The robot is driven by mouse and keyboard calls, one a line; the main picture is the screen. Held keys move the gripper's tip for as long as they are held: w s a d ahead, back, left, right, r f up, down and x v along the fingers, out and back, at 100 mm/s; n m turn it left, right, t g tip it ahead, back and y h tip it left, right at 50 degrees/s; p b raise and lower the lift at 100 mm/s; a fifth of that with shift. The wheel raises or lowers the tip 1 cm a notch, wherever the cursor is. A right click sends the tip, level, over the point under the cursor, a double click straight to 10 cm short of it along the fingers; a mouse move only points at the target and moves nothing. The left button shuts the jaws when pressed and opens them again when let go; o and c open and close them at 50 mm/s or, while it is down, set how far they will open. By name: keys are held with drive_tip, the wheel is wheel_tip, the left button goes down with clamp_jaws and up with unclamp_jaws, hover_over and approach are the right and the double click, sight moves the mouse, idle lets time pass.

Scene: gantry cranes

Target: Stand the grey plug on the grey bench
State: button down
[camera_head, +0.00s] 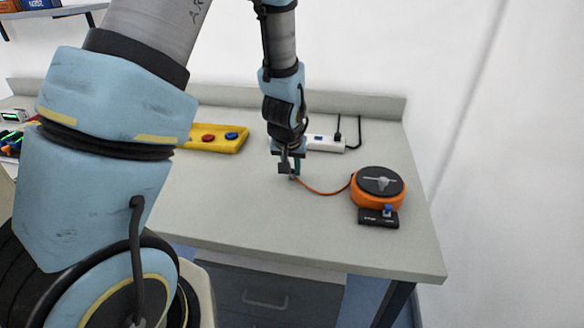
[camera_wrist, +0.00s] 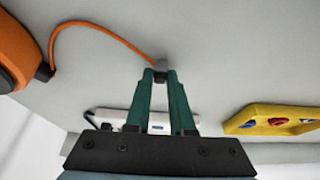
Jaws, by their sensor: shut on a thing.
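My gripper (camera_head: 292,167) is over the middle-right of the grey bench (camera_head: 225,200), pointing down. Its green fingers (camera_wrist: 160,80) are shut on the small grey plug (camera_wrist: 162,66) at their tips. In the head view the plug (camera_head: 292,177) is a small grey spot at the fingertips, close to the bench top; whether it touches the bench I cannot tell. An orange cable runs from the plug to the orange reel (camera_head: 365,198) with a black top; the reel also shows in the wrist view (camera_wrist: 22,50). The plug is partly hidden by the fingers.
A white power strip (camera_head: 326,143) with black plugs lies behind my gripper. A yellow box (camera_head: 220,138) with red and blue buttons is at the back left. A small black box (camera_head: 379,219) with a blue part sits in front of the reel. The front middle is clear.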

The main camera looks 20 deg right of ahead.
drive_tip(key=c, duration=0.8)
unclamp_jaws()
drive_tip(key=shift+r, duration=0.35)
drive_tip(key=b+v, duration=0.1)
drive_tip(key=v, duration=1.1)
drive_tip(key=s+a+n, duration=0.1)
drive_tip(key=a, duration=0.7)
drive_tip(key=s+a+n+g+y, duration=0.1)
drive_tip(key=a+n, duration=0.1)
drive_tip(key=a, duration=0.6)
drive_tip(key=s+a+f+n+g+y, duration=0.1)
drive_tip(key=a, duration=0.7)
drive_tip(key=shift+s+a+n, duration=0.3)
drive_tip(key=shift+a, duration=0.05)
